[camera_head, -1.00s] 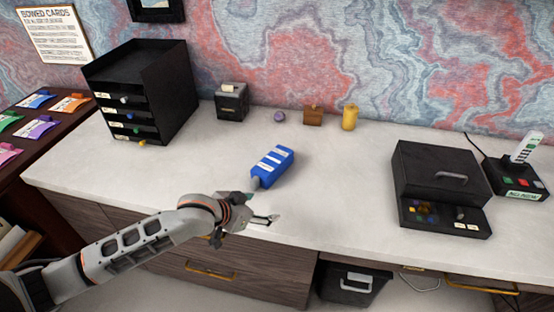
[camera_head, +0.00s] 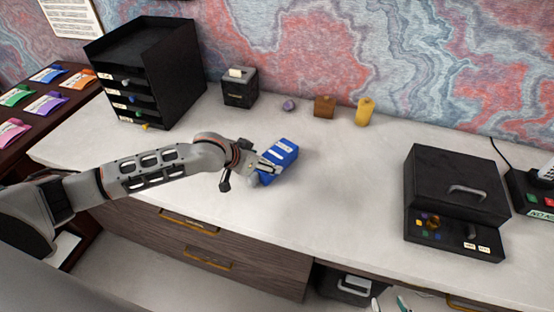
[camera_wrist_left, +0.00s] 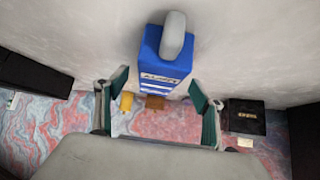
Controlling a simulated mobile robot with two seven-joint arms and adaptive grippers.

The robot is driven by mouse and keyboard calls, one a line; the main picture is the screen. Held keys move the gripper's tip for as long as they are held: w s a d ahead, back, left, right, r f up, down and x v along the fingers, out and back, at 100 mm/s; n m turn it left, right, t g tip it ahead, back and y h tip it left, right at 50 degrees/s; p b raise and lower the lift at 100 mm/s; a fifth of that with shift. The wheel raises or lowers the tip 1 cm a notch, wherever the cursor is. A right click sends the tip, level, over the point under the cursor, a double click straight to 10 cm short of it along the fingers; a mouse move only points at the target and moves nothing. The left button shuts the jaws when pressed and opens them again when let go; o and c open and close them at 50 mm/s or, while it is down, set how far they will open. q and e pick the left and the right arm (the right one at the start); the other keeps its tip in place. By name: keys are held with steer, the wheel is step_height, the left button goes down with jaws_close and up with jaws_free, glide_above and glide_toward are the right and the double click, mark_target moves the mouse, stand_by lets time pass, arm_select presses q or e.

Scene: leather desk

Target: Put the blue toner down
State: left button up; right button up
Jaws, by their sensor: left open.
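The blue toner (camera_head: 279,163) is a blue block with pale labels and a grey rounded end. It appears to lie on the white desk, left of centre. In the left wrist view the toner (camera_wrist_left: 165,68) fills the upper middle, its grey end toward the top. My left gripper (camera_head: 265,170) is at the toner's near left end. In the wrist view its fingers (camera_wrist_left: 158,82) stand apart on either side of the toner's lower part; contact cannot be made out. Small pale and green tips at the head view's bottom edge may be my right gripper (camera_head: 389,303).
A black drawer stack (camera_head: 150,75) stands at the back left. A small black box (camera_head: 239,90), purple object (camera_head: 288,105), brown block (camera_head: 324,105) and yellow container (camera_head: 364,112) line the wall. A black case (camera_head: 455,190) stands right. The desk's middle is clear.

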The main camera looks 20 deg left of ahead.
mark_target(274, 160)
arm_select(q)
steer(key=shift+r+x, duration=0.2)
steer(key=shift+x, duration=3.05)
steer(key=shift+w+d, duration=0.15)
steer(key=shift+w, duration=0.05)
steer(key=shift+c, duration=0.4)
steer(key=shift+r, duration=0.1)
steer(key=c, duration=1.5)
